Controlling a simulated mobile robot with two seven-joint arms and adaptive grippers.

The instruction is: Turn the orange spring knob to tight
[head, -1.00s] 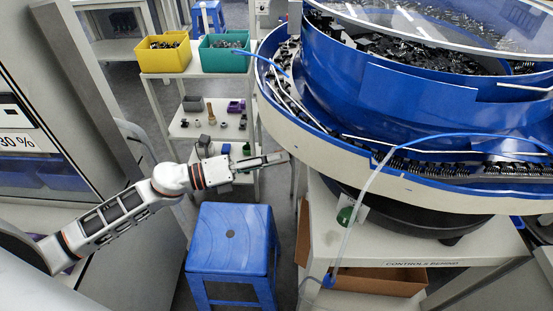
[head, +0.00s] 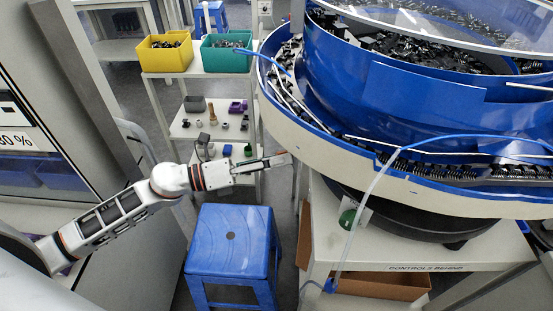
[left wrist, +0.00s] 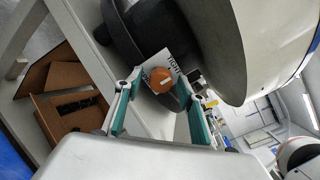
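The orange spring knob (left wrist: 160,79) shows in the left wrist view as a round cap in front of a white plate (left wrist: 181,62) with dark lettering, only partly readable. It sits below the rim of the large feeder bowl. My left gripper (left wrist: 163,87) is open, with its two green-lined fingers on either side of the knob. I cannot tell whether either finger touches it. In the head view my left gripper (head: 287,158) reaches under the left edge of the blue and cream bowl (head: 330,150); the knob cannot be made out clearly there. My right gripper is not in view.
The bowl stands on a white table (head: 330,245) with a green knob (head: 347,218) at its left and a cardboard box (head: 385,284) below. A blue stool (head: 231,240) stands under my left arm. A shelf cart holds yellow (head: 165,57) and teal (head: 226,58) bins.

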